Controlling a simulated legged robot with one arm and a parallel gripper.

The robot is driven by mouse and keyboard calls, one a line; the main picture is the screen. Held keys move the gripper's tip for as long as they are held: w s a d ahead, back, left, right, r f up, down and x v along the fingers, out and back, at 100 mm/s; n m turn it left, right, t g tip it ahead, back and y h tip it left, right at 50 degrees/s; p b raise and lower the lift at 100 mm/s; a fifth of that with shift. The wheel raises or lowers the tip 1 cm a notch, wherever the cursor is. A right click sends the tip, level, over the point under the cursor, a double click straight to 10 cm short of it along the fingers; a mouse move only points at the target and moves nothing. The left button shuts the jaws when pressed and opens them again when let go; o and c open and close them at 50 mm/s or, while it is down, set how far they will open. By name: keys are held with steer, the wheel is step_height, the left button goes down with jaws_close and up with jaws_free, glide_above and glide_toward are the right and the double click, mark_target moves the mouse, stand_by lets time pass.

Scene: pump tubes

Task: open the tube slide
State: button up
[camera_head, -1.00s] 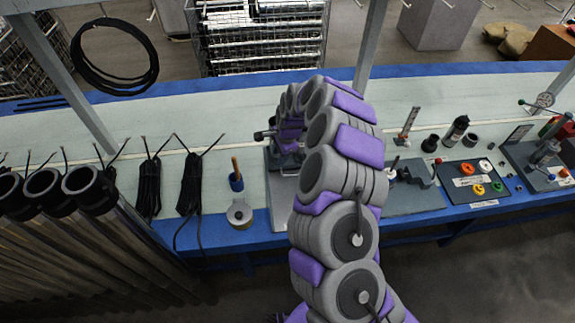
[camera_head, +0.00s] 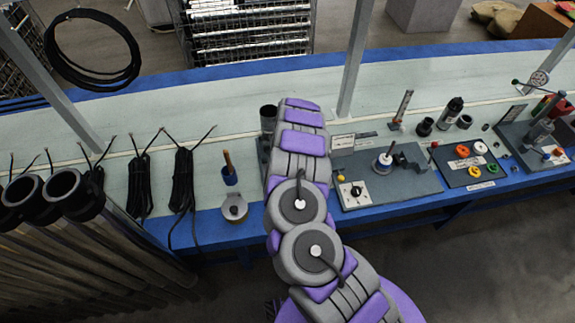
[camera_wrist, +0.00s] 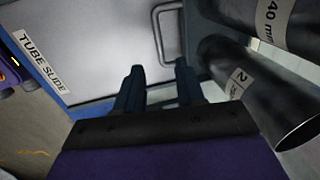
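The tube slide (camera_wrist: 98,72) is a flat pale grey panel with a "TUBE SLIDE" label (camera_wrist: 40,62) along its left edge in the wrist view. A bent metal handle (camera_wrist: 157,30) stands out near its right edge. My gripper (camera_wrist: 159,70) is open, with two dark fingers spread apart and nothing seen between them. The fingertips lie over the panel just short of the handle, the right one close to its lower end. I cannot tell whether they touch. In the head view my arm hides the gripper and the slide's front.
Two dark tubes, one marked "40 mm" (camera_wrist: 285,22) and one marked "2" (camera_wrist: 245,85), lie close to the gripper's right. A dark upright tube (camera_head: 268,117) shows behind my arm. A grey panel with a knob (camera_head: 353,194) and a station board (camera_head: 408,182) stand right of it.

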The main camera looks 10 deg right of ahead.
steer(key=f+b, duration=0.1)
steer(key=f, duration=0.2)
steer(key=w+f+b, duration=0.1)
steer(key=f, duration=0.2)
steer(key=f+b, duration=0.1)
steer(key=f, duration=0.2)
steer(key=shift+w+a+f, duration=0.1)
steer(key=shift+w+f, duration=0.05)
steer(key=shift+w, duration=0.15)
steer(key=shift+c, duration=0.3)
jaws_close()
